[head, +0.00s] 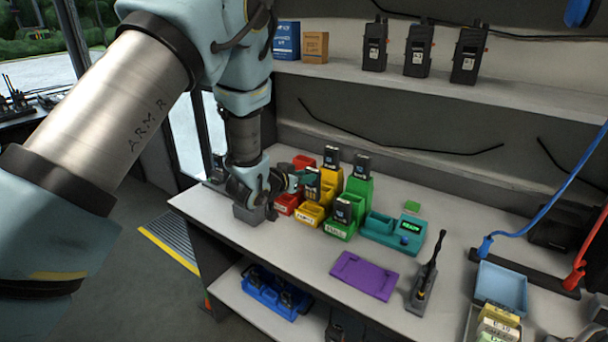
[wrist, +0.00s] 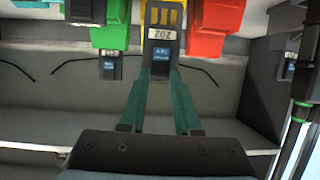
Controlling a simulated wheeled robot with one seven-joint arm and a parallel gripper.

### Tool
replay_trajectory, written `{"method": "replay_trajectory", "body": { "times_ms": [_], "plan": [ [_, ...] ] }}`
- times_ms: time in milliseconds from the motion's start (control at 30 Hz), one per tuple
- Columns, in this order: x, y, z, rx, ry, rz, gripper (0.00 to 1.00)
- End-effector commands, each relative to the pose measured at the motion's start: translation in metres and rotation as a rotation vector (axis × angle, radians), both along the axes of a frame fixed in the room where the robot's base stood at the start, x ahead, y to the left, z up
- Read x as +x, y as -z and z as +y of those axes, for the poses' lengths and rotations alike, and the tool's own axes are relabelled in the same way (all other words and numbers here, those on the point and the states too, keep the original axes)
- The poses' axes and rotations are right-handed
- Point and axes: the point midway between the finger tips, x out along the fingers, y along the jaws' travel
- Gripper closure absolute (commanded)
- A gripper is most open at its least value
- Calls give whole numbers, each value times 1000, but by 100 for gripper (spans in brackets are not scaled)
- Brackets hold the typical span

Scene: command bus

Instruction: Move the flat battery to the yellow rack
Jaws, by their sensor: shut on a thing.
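My gripper (head: 300,181) has teal fingers and is shut on a dark battery (head: 312,184) with a pale label, held upright at the yellow rack (head: 310,214). I cannot tell whether the battery is seated in a slot. Another battery (head: 332,158) stands in the rear part of the yellow rack.
A red rack (head: 286,204) is left of the yellow one. A green rack (head: 340,231) with batteries is right. A teal charger (head: 382,231) with a lit display, a purple mat (head: 364,275) and a handheld radio (head: 424,280) stand farther right. Free bench top lies in front.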

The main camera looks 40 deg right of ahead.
Motion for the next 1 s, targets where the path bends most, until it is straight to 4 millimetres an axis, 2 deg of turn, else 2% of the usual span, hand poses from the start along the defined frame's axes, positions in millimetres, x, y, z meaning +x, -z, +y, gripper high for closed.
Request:
{"method": "replay_trajectory", "body": {
  "times_ms": [1000],
  "plan": [
    [0,44,0,-2,1,0,100]
  ]
}}
